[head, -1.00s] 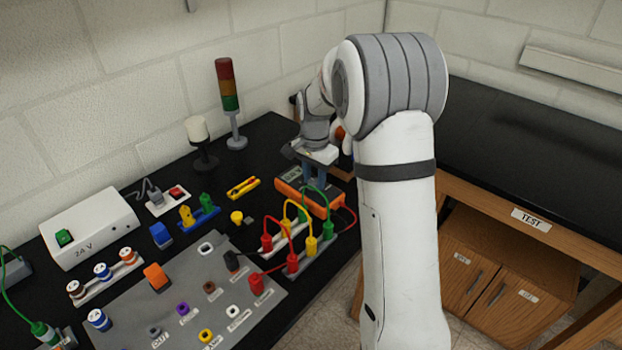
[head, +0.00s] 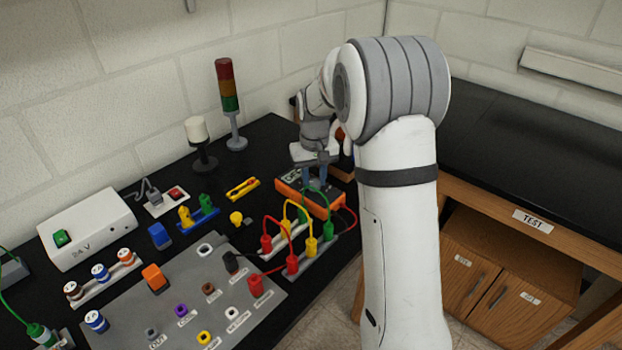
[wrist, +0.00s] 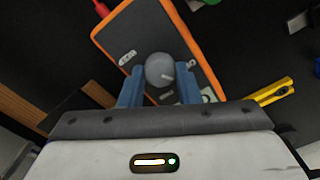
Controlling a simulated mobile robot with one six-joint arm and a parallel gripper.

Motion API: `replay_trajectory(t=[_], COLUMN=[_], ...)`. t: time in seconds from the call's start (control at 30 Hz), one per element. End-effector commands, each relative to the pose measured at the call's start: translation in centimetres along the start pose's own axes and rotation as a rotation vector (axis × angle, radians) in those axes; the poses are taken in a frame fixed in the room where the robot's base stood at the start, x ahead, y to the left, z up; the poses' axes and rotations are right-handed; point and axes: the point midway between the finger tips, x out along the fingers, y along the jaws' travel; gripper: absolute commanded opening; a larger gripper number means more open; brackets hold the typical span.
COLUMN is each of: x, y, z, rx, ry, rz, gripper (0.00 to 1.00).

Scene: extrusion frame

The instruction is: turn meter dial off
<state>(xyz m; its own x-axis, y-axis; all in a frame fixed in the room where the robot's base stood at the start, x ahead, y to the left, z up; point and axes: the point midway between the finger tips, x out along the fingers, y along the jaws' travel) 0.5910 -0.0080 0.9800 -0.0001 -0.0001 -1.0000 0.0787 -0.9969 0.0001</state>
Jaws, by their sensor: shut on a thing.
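The orange-rimmed meter (head: 309,198) lies at the far right part of the black bench. In the wrist view its dark face (wrist: 130,32) fills the upper middle. The round grey dial (wrist: 159,68) sits on that face between the two blue fingers of my gripper (wrist: 160,88). My gripper is shut on the dial, with a finger at each side of it. In the head view my gripper (head: 315,178) comes down over the meter, and the dial is hidden there. Small white labels (wrist: 128,58) sit around the dial; their words are too small to read.
Red, yellow and green leads (head: 301,225) arch close in front of the meter. Yellow pliers (head: 243,188) lie to its left. A stack light (head: 228,100) and a white-topped lamp (head: 199,140) stand behind. A grey socket panel (head: 190,300) lies at the front.

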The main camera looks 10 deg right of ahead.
Motion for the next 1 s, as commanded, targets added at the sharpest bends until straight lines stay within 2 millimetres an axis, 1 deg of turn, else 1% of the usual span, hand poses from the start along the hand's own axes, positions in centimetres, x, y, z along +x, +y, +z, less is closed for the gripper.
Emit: replay_trajectory(t=[0.2,0.5,0.7,1.0], x=[0.01,-0.01,-0.02,-0.03], y=[0.00,-0.01,-0.02,-0.03], z=[0.00,0.00,0.01,0.00], rx=[-0.185,-0.368,-0.430,-0.455], ry=[0.000,0.000,0.000,0.000], rz=[0.000,0.000,0.000,0.000], gripper=[0.07,0.07,0.07,0.07])
